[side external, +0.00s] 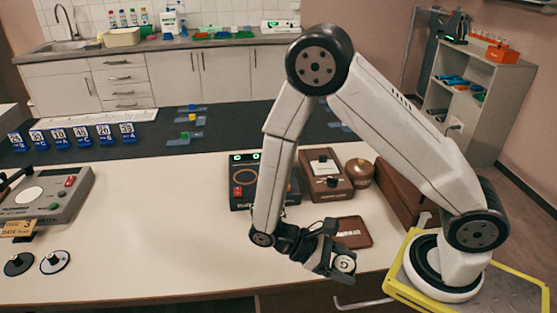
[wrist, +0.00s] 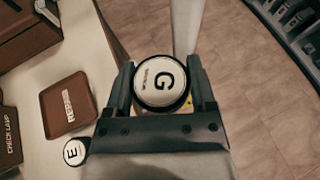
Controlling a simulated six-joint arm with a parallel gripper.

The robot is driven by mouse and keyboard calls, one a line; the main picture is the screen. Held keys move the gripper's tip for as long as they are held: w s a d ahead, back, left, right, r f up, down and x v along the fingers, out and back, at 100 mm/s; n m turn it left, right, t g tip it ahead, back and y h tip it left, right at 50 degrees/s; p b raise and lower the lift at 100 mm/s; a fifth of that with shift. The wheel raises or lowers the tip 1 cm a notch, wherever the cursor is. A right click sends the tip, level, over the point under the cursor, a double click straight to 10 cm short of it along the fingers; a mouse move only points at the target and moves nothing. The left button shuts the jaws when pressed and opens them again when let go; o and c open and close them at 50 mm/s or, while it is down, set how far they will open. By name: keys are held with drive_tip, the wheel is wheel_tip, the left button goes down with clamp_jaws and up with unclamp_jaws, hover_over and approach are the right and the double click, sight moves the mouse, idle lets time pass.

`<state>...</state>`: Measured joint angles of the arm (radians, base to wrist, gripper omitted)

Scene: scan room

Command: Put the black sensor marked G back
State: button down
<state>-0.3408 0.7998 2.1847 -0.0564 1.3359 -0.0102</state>
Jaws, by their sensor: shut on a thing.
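My gripper (side external: 335,262) is shut on a round sensor marked G (side external: 344,264), with a white face and a black rim. In the wrist view the G sensor (wrist: 160,82) sits between the two fingers of my gripper (wrist: 162,92), its marked face towards the camera. It is held up near the table's front edge, with floor behind it. A second round piece marked E (wrist: 73,152) shows at the lower left of the wrist view, beside the gripper.
A brown labelled tray (side external: 354,232) lies just behind my gripper. A dark device (side external: 245,180), a brown box (side external: 327,174) and a round brown pot (side external: 359,172) stand behind. A grey console (side external: 45,195) is at left. The white tabletop (side external: 160,220) between is clear.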

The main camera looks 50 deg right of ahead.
drive_tip(key=w+d+n+t+h, duration=0.4)
drive_tip(key=n+t+h, duration=0.3)
drive_tip(key=n, duration=0.1)
drive_tip(key=n+t+h, duration=0.1)
drive_tip(key=n+t, duration=0.7)
hover_over(255, 244)
drive_tip(key=s, duration=0.2)
drive_tip(key=f, duration=0.6)
drive_tip(key=shift+w+f, duration=0.65)
drive_tip(key=shift+f, duration=0.05)
drive_tip(key=shift+w+f, duration=0.3)
drive_tip(key=shift+f, duration=1.55)
drive_tip(key=shift+f, duration=0.1)
